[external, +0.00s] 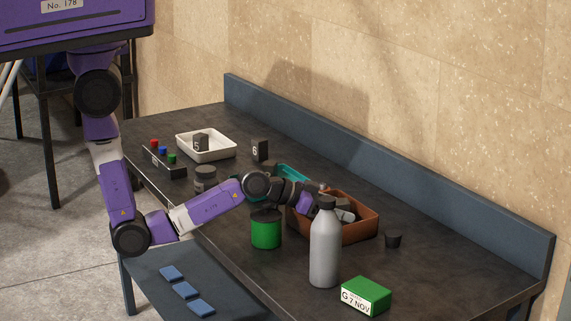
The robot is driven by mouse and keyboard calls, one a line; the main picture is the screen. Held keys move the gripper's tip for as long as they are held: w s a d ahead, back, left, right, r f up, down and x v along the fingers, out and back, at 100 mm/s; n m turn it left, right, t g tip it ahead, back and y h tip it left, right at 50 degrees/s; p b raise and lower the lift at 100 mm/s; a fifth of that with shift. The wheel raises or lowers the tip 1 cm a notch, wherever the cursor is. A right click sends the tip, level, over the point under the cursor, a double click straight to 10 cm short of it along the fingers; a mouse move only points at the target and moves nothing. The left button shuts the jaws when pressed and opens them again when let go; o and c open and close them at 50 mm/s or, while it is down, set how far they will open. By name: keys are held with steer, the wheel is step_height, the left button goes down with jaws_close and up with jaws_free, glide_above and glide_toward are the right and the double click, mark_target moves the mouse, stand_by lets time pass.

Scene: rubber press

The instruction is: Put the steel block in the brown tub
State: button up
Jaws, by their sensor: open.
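The brown tub (362,231) stands on the dark bench, partly hidden by my gripper and a grey bottle. Grey block-like shapes (345,215) show inside the tub, beside my gripper. One may be the steel block, but I cannot tell which. My gripper (322,191) is open at the left side of the tub's opening, behind the bottle's black cap. Its fingertips are small and partly hidden, and I cannot tell whether they touch anything.
The grey bottle (325,248) stands in front of the tub, with a green canister (266,230) to its left. A white tray (207,155) and numbered block (260,150) stand farther back.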

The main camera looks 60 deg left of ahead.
steer(key=shift+r, duration=0.15)
steer(key=v, duration=0.4)
steer(key=shift+s+a+r, duration=0.1)
steer(key=shift+s+a, duration=0.1)
steer(key=shift+s, duration=0.15)
step_height(320, 180, up, 7)
steer(key=shift+s+r, duration=0.1)
